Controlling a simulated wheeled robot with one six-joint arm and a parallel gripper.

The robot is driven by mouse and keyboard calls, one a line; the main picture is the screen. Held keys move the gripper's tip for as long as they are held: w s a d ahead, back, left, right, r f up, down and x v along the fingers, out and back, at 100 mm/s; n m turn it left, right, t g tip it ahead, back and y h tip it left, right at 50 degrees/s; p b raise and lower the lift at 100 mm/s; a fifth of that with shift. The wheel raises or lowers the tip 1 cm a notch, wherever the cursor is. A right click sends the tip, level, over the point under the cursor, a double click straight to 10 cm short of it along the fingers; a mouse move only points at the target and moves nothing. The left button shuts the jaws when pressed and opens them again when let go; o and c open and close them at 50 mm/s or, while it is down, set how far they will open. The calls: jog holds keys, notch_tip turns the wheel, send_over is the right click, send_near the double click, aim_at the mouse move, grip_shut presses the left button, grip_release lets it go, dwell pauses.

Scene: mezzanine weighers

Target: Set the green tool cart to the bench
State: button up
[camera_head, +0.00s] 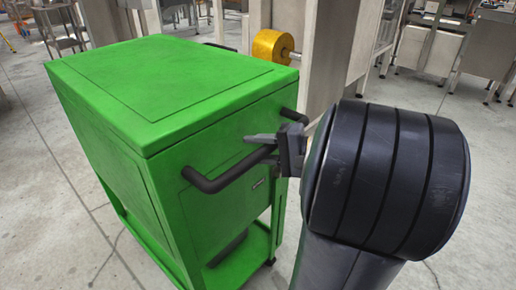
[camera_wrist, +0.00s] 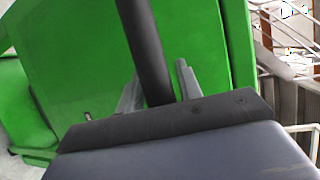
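The green tool cart (camera_head: 165,85) stands upright on the floor, left of centre in the head view. It has a flat top, a closed body, a low shelf and a black bar handle (camera_head: 228,172) on its near right end. My gripper (camera_head: 262,148) is at the right part of this handle. In the wrist view the handle (camera_wrist: 150,55) runs between the two grey fingers of my gripper (camera_wrist: 158,85), with a narrow gap showing on the right side. The green end panel (camera_wrist: 195,45) is just beyond. I cannot tell which surface is the bench.
A grey panel-like structure (camera_head: 340,50) stands behind the cart, with a yellow cylinder (camera_head: 272,46) beside it. Metal tables and frames (camera_head: 430,45) fill the back right. Bare concrete floor (camera_head: 40,190) lies left of the cart.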

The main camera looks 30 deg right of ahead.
jog(key=shift+o, duration=1)
jog(key=shift+d+r, duration=0.1)
jog(key=p+v, duration=0.1)
jog(key=v, duration=0.9)
jog(key=shift+s+d+p, duration=0.2)
jog(key=shift+s+p, duration=0.1)
jog(key=b+x, duration=0.1)
jog(key=x, duration=1)
jog(key=shift+b, duration=0.3)
